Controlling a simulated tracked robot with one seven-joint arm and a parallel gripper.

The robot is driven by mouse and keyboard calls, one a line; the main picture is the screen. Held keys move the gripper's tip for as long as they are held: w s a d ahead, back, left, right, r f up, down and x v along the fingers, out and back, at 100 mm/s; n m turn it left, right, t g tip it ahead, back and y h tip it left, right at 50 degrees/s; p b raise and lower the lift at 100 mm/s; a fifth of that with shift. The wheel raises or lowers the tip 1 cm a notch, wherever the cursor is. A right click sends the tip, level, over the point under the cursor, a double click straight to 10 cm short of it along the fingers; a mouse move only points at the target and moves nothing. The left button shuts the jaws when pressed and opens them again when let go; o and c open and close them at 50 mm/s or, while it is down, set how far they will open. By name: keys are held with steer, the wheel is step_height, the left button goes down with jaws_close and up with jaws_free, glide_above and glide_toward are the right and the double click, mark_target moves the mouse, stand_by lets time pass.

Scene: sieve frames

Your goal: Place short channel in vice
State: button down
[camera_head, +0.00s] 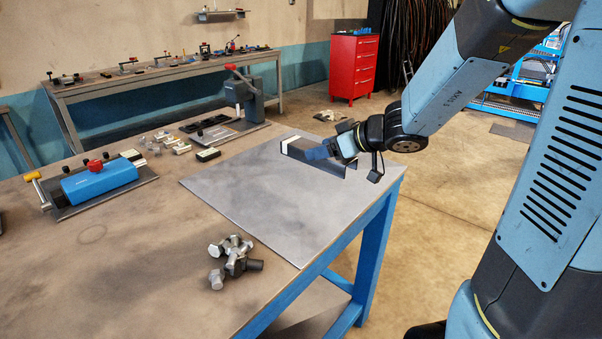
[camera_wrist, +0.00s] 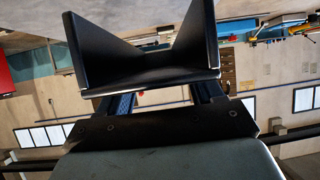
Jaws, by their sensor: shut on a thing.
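The short channel is a dark U-shaped profile (camera_head: 300,156) with a pale end, over the far part of the grey plate in the head view. My gripper (camera_head: 318,153) is shut on it, its blue fingers partly hiding it. In the wrist view the channel (camera_wrist: 150,76) fills the upper middle, its two side walls rising from a web held at the blue fingers (camera_wrist: 165,100). I cannot tell whether it touches the plate. A blue vice-like device (camera_head: 100,182) with a red knob and yellow-tipped handle sits at the left of the table, apart from my gripper.
The grey plate (camera_head: 250,205) is otherwise bare. Several bolts (camera_head: 235,262) lie in a pile at the table's front. A grey press (camera_head: 243,100) with a red-tipped lever and small metal parts (camera_head: 165,141) stand at the back. A red cabinet (camera_head: 353,66) is behind.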

steer(key=shift+w, duration=0.15)
steer(key=w+f, duration=0.2)
steer(key=w, duration=0.2)
steer(key=w+a+f, duration=0.1)
steer(key=w+f, duration=0.2)
steer(key=w, duration=0.1)
steer(key=w+a+f, duration=0.1)
steer(key=w+f, duration=0.2)
steer(key=w, duration=0.1)
steer(key=shift+w+f, duration=0.2)
steer(key=shift+w+a+f, duration=0.1)
steer(key=shift+w+f, duration=0.45)
steer(key=shift+f, duration=1.7)
steer(key=shift+c, duration=0.8)
jaws_free()
steer(key=shift+f, duration=0.1)
